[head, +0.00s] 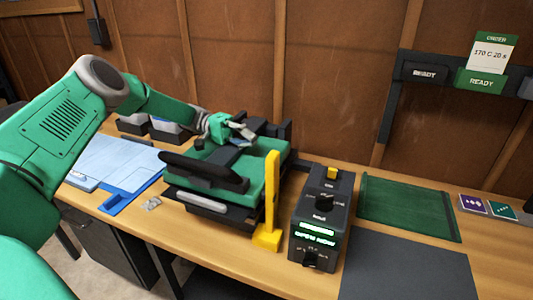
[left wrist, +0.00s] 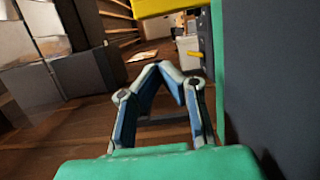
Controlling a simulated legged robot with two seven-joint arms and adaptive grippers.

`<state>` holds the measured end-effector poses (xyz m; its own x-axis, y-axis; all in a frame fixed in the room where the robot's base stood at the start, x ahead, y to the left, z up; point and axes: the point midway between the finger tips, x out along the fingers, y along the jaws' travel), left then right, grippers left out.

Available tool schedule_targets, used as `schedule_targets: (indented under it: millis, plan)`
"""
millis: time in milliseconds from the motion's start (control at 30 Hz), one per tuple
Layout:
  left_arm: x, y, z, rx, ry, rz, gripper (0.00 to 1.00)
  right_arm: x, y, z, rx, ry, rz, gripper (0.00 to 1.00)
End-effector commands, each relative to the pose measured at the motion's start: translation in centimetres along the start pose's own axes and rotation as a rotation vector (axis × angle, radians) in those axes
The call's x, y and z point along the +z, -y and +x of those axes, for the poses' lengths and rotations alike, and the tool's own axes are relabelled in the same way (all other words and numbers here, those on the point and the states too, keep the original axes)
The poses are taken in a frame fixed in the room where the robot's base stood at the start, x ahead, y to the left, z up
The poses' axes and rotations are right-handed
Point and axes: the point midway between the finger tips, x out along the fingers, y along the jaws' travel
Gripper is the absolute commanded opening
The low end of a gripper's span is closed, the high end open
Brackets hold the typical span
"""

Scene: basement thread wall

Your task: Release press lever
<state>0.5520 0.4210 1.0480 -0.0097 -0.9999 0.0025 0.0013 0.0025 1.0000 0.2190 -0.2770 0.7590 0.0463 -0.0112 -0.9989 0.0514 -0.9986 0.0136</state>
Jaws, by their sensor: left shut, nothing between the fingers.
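The press (head: 270,175) is a green and black machine on the bench. A black bar handle (head: 203,172) runs along its front, low and near level. A yellow upright bar (head: 272,190) stands at its front right corner; I cannot tell which of these is the lever. My right gripper is in neither view.
A black control box (head: 322,215) with knobs and a lit green display stands right of the press. A green mat (head: 408,207) and a dark grey mat (head: 408,268) lie further right. Light blue sheets (head: 112,160) lie left. A wall rack (head: 440,75) holds cards.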

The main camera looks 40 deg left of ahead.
Motion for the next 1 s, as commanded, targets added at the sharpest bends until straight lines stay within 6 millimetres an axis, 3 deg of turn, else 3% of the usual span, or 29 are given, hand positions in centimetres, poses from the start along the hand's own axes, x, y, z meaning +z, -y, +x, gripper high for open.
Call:
schedule_targets:
  millis: [333, 600, 1000]
  plan:
    - [0.1, -0.4, 7.7, 0.0, 0.004, -0.003, 0.0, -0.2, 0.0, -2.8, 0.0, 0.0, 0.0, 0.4]
    - [3.4, -0.3, 8.1, 0.002, 0.0, -0.002, 0.0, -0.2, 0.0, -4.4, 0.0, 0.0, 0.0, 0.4]
    - [3.9, 0.0, 8.4, -0.001, 0.0, 0.0, 0.0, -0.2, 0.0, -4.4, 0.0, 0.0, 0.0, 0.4]
